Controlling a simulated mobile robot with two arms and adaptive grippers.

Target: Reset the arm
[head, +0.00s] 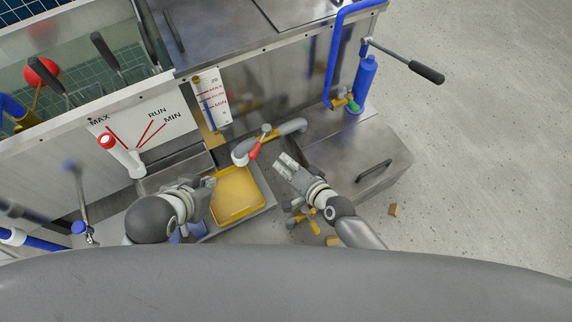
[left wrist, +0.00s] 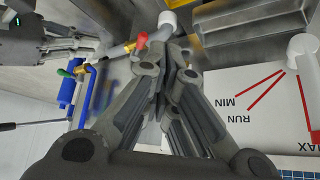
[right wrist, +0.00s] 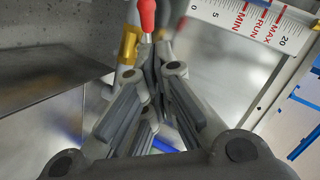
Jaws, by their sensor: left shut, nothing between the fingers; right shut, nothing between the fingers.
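My left gripper (head: 209,183) is shut and empty, just left of the yellow tray (head: 237,196) in the head view. Its closed fingers (left wrist: 172,75) fill the middle of the left wrist view. My right gripper (head: 283,162) is shut and empty, to the right of the red-handled valve (head: 254,150). Its closed fingers (right wrist: 155,60) show in the right wrist view, with the red handle (right wrist: 147,14) beyond them. Neither gripper visibly holds anything.
A panel marked MAX, RUN, MIN (head: 150,128) with a white, red-tipped lever (head: 122,155) stands at the left. A blue pump cylinder with a long black-gripped handle (head: 426,72) stands at the upper right. A small brown block (head: 393,210) lies on the open floor at the right.

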